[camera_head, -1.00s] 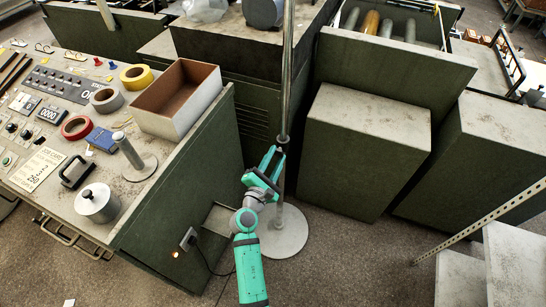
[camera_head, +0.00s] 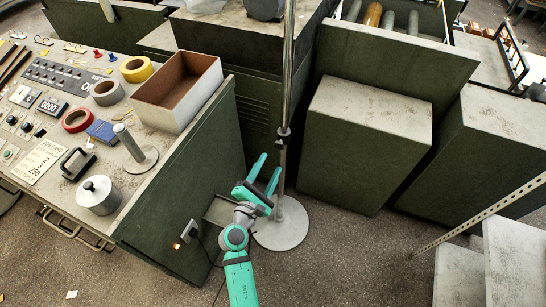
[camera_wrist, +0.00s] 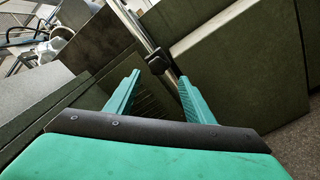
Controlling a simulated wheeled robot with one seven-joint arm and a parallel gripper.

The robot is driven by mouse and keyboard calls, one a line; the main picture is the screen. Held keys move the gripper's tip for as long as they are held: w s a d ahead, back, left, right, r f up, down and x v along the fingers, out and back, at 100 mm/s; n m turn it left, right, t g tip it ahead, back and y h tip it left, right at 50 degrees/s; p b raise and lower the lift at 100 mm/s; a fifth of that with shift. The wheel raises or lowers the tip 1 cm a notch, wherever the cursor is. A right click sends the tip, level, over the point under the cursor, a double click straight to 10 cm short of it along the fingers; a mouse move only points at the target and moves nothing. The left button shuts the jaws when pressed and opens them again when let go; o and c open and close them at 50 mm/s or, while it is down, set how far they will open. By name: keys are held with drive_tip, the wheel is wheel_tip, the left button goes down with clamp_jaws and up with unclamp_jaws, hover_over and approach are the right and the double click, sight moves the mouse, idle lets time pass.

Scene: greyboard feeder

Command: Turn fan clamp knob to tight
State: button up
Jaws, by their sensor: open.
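The fan clamp is a small dark collar with a knob (camera_head: 283,134) on a thin upright metal pole (camera_head: 287,75). The pole rises from a round grey base (camera_head: 282,228) on the floor. My gripper (camera_head: 270,163), teal with two long fingers, is open and empty. It is below and left of the clamp, apart from it, pointing up toward it. In the wrist view the dark clamp (camera_wrist: 158,62) shows just beyond the gap between the fingertips (camera_wrist: 159,77). The knob's turn position is too small to read. The fan head is out of view.
A control desk (camera_head: 160,180) stands left, carrying an open box (camera_head: 178,92), tape rolls, a metal pot (camera_head: 98,195) and a short post. A plug with a cable (camera_head: 190,232) is on its side. Green-grey cabinets (camera_head: 365,150) stand behind and right. Floor right of the base is clear.

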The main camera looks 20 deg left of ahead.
drive_tip(key=shift+s+a, duration=0.1)
drive_tip(key=shift+s, duration=1.4)
drive_tip(key=shift+w, duration=0.1)
